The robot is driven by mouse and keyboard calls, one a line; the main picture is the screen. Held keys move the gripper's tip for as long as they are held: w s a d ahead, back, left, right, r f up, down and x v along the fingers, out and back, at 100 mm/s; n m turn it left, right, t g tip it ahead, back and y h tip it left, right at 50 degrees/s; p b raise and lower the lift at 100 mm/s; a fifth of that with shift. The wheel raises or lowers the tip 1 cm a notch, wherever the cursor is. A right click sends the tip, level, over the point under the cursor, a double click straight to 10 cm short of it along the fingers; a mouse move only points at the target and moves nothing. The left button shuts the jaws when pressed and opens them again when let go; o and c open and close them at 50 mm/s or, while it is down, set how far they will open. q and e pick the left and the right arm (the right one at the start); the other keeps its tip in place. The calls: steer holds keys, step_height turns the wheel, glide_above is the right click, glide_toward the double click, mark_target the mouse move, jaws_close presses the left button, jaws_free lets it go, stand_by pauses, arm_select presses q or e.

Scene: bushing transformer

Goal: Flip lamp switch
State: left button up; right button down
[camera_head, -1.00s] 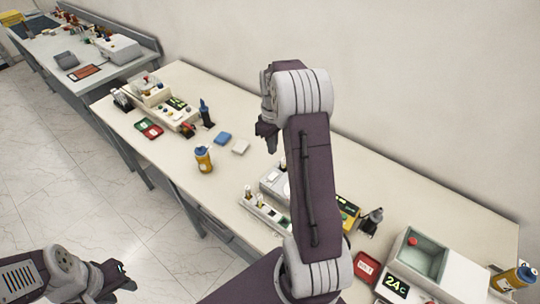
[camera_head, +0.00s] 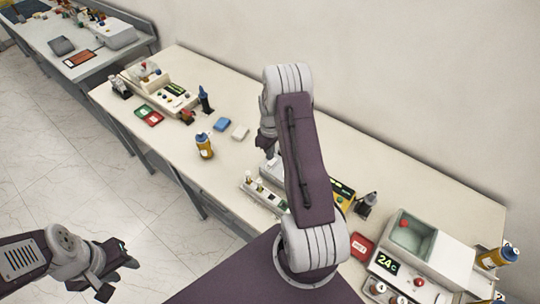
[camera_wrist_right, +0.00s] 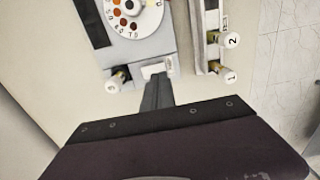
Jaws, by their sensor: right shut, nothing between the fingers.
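A grey box with a round dial (camera_wrist_right: 132,12) is in the right wrist view. A small white rocker (camera_wrist_right: 156,69), which looks like the switch, sits at the box's near edge. My right gripper (camera_wrist_right: 157,84) is shut and empty, its tips right at the rocker; I cannot tell whether they touch it. In the head view, my right gripper (camera_head: 266,146) points down just behind the grey box (camera_head: 268,170), which my arm partly hides. My left gripper (camera_head: 116,272) is open and empty over the floor at the lower left. No lamp can be clearly made out.
The table's middle left is fairly clear.

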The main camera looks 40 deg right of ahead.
mark_target(270, 163)
step_height(270, 163, down, 2)
steer(key=shift+f+p, duration=0.1)
steer(key=shift+p, duration=0.2)
steer(key=shift+f, duration=0.35)
arm_select(q)
steer(key=shift+r, duration=0.65)
arm_select(e)
steer(key=shift+s+a+f+b, duration=0.1)
steer(key=shift+f+b, duration=0.4)
steer(key=shift+b, duration=0.1)
steer(key=shift+s+a+r, duration=0.2)
steer(key=shift+r, duration=0.05)
steer(key=shift+w+d+f, duration=0.1)
steer(key=shift+d, duration=0.05)
steer(key=shift+w+d+r, duration=0.2)
steer(key=shift+w+d, duration=0.1)
steer(key=shift+d, duration=0.25)
arm_select(q)
steer(key=shift+f, duration=0.55)
arm_select(e)
steer(key=shift+d, duration=0.2)
